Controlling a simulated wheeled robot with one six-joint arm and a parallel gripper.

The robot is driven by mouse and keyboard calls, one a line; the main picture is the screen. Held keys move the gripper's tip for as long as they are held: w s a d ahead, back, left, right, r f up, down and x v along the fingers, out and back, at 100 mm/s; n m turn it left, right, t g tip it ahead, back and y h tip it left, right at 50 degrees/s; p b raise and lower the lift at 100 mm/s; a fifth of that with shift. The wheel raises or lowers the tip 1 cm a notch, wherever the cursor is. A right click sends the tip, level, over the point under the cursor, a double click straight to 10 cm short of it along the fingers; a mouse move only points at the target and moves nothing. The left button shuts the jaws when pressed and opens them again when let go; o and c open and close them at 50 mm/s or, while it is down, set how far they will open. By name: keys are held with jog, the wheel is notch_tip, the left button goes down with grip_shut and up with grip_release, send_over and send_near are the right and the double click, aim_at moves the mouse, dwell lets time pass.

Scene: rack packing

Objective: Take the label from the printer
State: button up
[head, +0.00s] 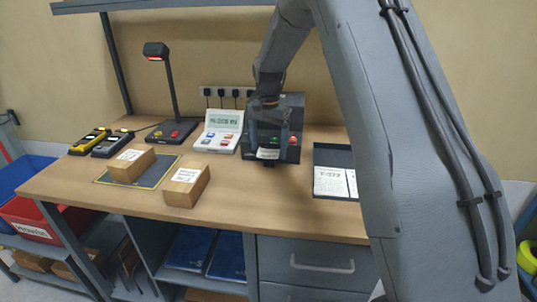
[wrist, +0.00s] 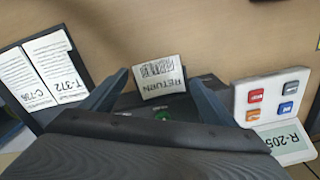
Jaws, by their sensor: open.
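The printer (head: 293,143) is a dark box at the back of the bench, largely hidden behind my gripper (head: 268,140) in the head view. A white label (head: 268,154) shows low at its front. In the wrist view the label (wrist: 162,77) reads RETURN with a barcode, upside down, and stands out from the dark printer (wrist: 208,80). My gripper (wrist: 156,79) is open there, one finger on each side of the label. Neither finger visibly touches it. The label's lower edge, by a green light, is close to the printer body.
A dark tray (head: 318,152) with printed sheets lies right of the printer. A white button panel (head: 218,132) with a display stands to its left. Two cardboard boxes (head: 187,186) (head: 131,165), a scanner on a stand (head: 170,90) and handheld devices (head: 90,141) are further left. The bench front is clear.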

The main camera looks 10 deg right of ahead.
aim_at(268, 154)
jog(key=c, duration=1.8)
jog(key=shift+w+r, duration=0.1)
jog(key=shift+r, duration=0.4)
grip_shut()
notch_tip(268, 154, up, 9)
jog(key=b, duration=0.2)
jog(key=shift+b, duration=0.35)
jog(key=o, duration=1.8)
grip_release()
jog(key=shift+r, duration=0.1)
